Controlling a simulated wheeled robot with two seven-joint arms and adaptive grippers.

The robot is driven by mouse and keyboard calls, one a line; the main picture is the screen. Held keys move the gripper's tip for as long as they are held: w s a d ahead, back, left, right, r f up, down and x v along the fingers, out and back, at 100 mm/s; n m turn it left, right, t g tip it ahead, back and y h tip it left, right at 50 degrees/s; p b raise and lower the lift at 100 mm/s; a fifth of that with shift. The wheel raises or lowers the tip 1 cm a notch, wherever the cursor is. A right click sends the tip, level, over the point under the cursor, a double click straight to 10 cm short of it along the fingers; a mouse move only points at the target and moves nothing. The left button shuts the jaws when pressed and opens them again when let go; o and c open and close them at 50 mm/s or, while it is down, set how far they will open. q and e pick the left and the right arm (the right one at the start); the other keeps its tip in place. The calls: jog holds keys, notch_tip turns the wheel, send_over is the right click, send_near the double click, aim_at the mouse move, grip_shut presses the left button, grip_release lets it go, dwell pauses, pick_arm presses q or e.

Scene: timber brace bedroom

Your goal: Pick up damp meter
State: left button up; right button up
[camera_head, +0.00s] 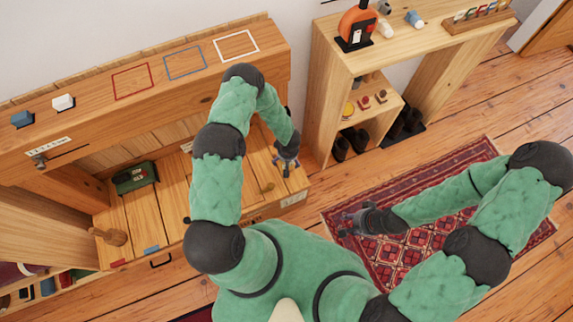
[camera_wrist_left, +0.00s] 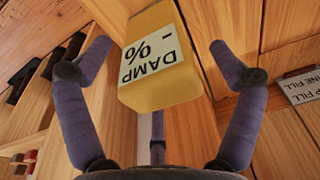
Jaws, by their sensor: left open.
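The damp meter (camera_wrist_left: 160,75) is a yellow block with a white label reading "DAMP %" in the left wrist view. My left gripper (camera_wrist_left: 160,48) is open, with its purple-grey fingers on either side of the meter and gaps between them and it. In the head view my left gripper (camera_head: 287,158) is over the right end of the wooden bench (camera_head: 170,215). I cannot make out the meter there. My right gripper (camera_head: 350,220) is over the red rug, with its fingers apart and nothing seen between them.
A green case (camera_head: 135,177) and a wooden knob (camera_head: 115,237) are on the bench. A raised ledge (camera_head: 150,105) behind carries a blue block (camera_head: 22,119) and a white block (camera_head: 63,102). A shelf unit (camera_head: 325,90) stands close right of the left gripper. The rug (camera_head: 400,255) looks clear.

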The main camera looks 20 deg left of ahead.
pick_arm(q)
notch_tip(320, 180, down, 2)
jog(key=shift+w+a+f+b, duration=0.15)
jog(key=shift+f+b, duration=0.05)
jog(key=shift+b, duration=0.15)
jog(key=shift+c, duration=0.3)
jog(key=c, duration=1.5)
jog(key=shift+c, duration=0.2)
notch_tip(320, 180, up, 10)
jog(key=p, duration=0.4)
jog(key=shift+r+p, duration=0.1)
jog(key=shift+p, duration=0.2)
jog(key=d+r+m, duration=0.1)
jog(key=r+m, duration=0.2)
jog(key=r, duration=0.6)
jog(key=s+d+r+m+h, duration=0.1)
jog(key=d+r+m, duration=0.1)
jog(key=r, duration=0.8)
jog(key=s+d+r+m, duration=0.1)
jog(key=r+m, duration=0.3)
jog(key=r, duration=0.6)
jog(key=shift+d+m+t, duration=0.3)
jog(key=shift+d, duration=0.3)
